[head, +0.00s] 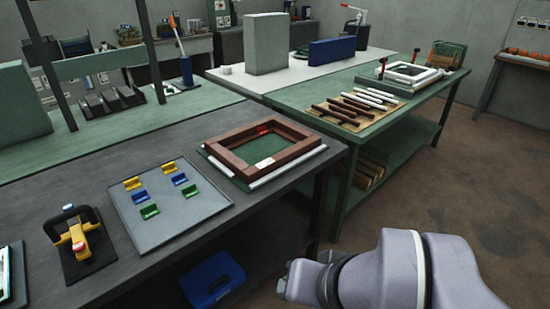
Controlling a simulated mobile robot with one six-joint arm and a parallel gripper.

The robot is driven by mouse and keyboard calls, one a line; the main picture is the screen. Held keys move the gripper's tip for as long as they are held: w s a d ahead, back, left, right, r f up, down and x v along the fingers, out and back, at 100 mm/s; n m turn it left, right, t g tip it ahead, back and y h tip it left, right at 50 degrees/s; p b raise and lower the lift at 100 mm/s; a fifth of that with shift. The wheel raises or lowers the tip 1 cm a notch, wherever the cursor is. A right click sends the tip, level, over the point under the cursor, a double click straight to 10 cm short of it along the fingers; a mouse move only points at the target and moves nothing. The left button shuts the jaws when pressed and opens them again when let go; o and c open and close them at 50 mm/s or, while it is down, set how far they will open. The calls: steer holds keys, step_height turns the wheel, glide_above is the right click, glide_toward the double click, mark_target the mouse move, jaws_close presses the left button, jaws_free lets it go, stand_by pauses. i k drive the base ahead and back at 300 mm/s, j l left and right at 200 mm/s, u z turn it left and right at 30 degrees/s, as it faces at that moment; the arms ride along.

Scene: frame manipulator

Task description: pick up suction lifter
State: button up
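The suction lifter appears to be the yellow device with a black handle (78,237), standing on a dark square pad at the left end of the near dark table (140,147). Nothing is touching it from above. My arm shows at the lower right as grey links, off the table's right side and well apart from the lifter. My gripper's fingers are not visible.
A grey tray (203,212) with several small yellow, blue and green pieces lies right of the lifter. A brown frame (237,154) lies beyond it. A blue box (212,279) sits below the table. A green table (385,130) holds bars and a white frame. Open floor (460,190) lies at right.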

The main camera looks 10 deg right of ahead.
mark_target(88, 233)
steer(key=j+u, duration=0.4)
steer(key=i+j+u, duration=0.1)
steer(key=u, duration=0.3)
steer(key=i+j+u, duration=0.15)
steer(key=u, duration=0.25)
steer(key=i+j+u, duration=0.15)
steer(key=u, duration=0.25)
steer(key=i+j+u, duration=0.2)
steer(key=u, duration=0.2)
